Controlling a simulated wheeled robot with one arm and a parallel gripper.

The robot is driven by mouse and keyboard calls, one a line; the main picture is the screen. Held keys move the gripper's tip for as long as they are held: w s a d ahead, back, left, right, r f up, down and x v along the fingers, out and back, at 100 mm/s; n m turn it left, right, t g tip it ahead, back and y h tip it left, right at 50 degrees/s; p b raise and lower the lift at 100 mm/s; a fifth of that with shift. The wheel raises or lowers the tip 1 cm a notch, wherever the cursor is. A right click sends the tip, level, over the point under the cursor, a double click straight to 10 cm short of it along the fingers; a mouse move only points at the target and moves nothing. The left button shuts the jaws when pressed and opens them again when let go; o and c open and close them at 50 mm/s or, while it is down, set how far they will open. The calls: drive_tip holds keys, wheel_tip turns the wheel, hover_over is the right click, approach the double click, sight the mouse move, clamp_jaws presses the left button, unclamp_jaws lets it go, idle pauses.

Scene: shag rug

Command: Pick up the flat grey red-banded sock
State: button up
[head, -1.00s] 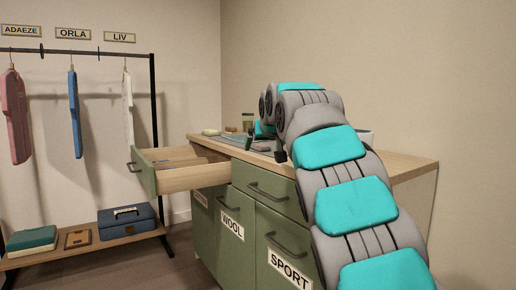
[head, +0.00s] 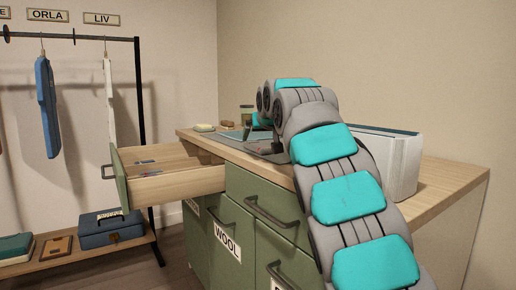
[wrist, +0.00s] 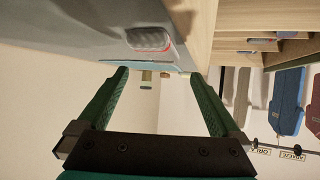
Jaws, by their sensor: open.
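A small grey rounded item with a reddish band at its right end, which looks like the sock (wrist: 148,39), lies on a grey surface near the top of the wrist view. My gripper (wrist: 160,73) is open and empty, its two green fingers apart. The sock shows beyond the fingertips, not between them. In the head view my arm covers part of the worktop, and I cannot make out the sock there. A grey-teal mat (head: 231,134) lies on the worktop beside my gripper.
A drawer (head: 165,186) stands open from the green cabinet (head: 240,184). A jar (head: 247,112) and small blocks (head: 204,128) stand at the worktop's far end. A clothes rack (head: 140,95) is at left.

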sight(257, 145)
drive_tip(key=shift+s+f+x, duration=0.1)
drive_tip(key=shift+f+x, duration=0.1)
drive_tip(key=shift+x, duration=0.75)
drive_tip(key=shift+s+f+x, duration=0.1)
drive_tip(key=shift+f+x, duration=0.1)
drive_tip(key=shift+x, duration=0.7)
drive_tip(key=shift+w, duration=0.4)
drive_tip(key=shift+w+a+f, duration=0.15)
drive_tip(key=shift+w+f, duration=0.25)
drive_tip(key=shift+w, duration=0.1)
drive_tip(key=c, duration=1.3)
